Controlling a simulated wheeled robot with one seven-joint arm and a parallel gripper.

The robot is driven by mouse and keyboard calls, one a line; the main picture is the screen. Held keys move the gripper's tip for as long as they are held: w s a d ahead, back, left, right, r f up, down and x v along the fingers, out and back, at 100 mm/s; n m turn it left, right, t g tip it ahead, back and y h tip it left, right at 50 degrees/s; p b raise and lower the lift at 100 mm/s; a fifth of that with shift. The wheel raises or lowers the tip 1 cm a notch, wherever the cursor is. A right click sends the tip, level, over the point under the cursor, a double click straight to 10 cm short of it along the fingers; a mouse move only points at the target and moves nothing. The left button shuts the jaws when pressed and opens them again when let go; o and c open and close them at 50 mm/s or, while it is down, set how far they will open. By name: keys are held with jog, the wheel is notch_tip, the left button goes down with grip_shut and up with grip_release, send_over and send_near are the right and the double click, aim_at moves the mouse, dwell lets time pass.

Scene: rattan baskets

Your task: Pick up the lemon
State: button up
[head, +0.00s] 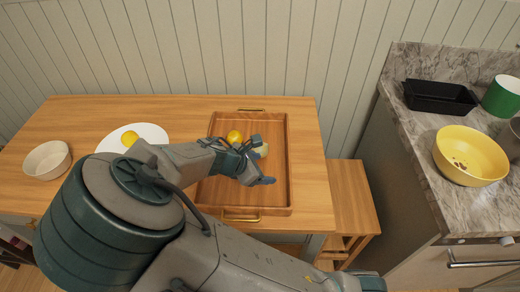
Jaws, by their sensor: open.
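A round yellow fruit (235,137) lies in the wooden tray (277,195), just beyond my wrist. Another yellow fruit (129,138) lies on the white plate (152,130) at the left. I cannot tell for sure which of the two is the lemon. My gripper (264,162) is over the tray, open, with its fingers pointing right. A pale, roundish thing (262,150) shows beside the upper finger; I cannot tell whether they touch. My arm hides part of the tray and the plate's lower edge.
A beige bowl (47,160) stands on the table's left. A wooden stool (353,205) is at the table's right end. The marble counter (415,65) at right holds a black tray (440,97), a yellow bowl (468,155) and a green container (503,97).

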aim_at(256, 151)
jog(key=w+a+r+n+t, duration=0.1)
jog(key=a+r+n+t, duration=0.4)
jog(key=a, duration=0.3)
jog(key=shift+n, duration=0.3)
jog(key=x, duration=0.8)
jog(key=shift+w+f, duration=0.15)
jog(key=shift+f, duration=0.4)
jog(key=w+d+f, duration=0.1)
jog(key=w+d+f+p, duration=0.1)
jog(key=shift+w+d+f, duration=0.15)
jog(key=shift+d+f, duration=0.05)
jog(key=shift+f, duration=0.2)
jog(key=shift+w+d+f, duration=0.2)
jog(key=shift+w+f, duration=0.1)
jog(key=shift+w, duration=0.1)
jog(key=c, duration=1.1)
